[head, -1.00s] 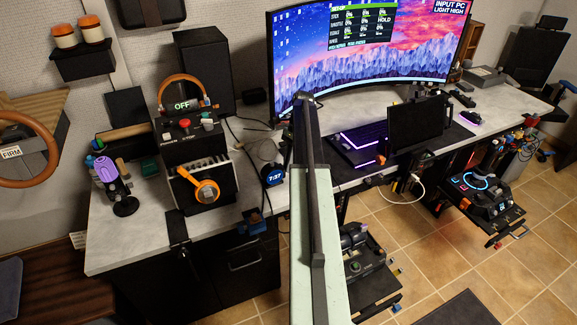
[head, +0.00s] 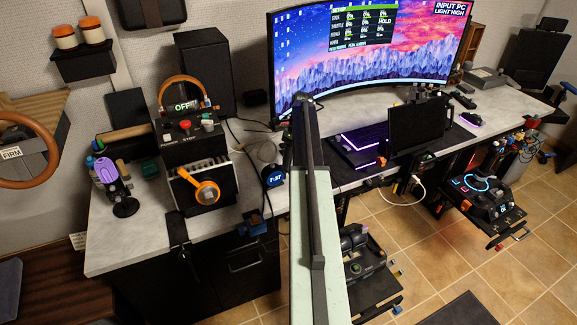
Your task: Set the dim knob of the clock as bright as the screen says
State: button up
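The small round dark clock (head: 272,176) stands on the desk just left of my arm, with blue-white digits that seem to read 7:37. Its dim knob is too small to make out. The big curved screen (head: 365,60) stands at the back of the desk. Its top right corner label (head: 455,9) reads "INPUT PC LIGHT HIGH". My arm rises through the middle of the view, with its dark upper end in front of the screen's lower left edge. I cannot make out my gripper's fingers.
A black box with an orange-handled lever (head: 205,191) and a purple-and-black stick (head: 117,186) stand left of the clock. A grey round object (head: 263,152) and cables lie close behind the clock. A keyboard (head: 358,150) and a dark panel (head: 417,125) are right of my arm.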

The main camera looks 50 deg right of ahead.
jog(key=p+v, duration=0.7)
jog(key=shift+d+r, duration=0.15)
jog(key=shift+r, duration=0.15)
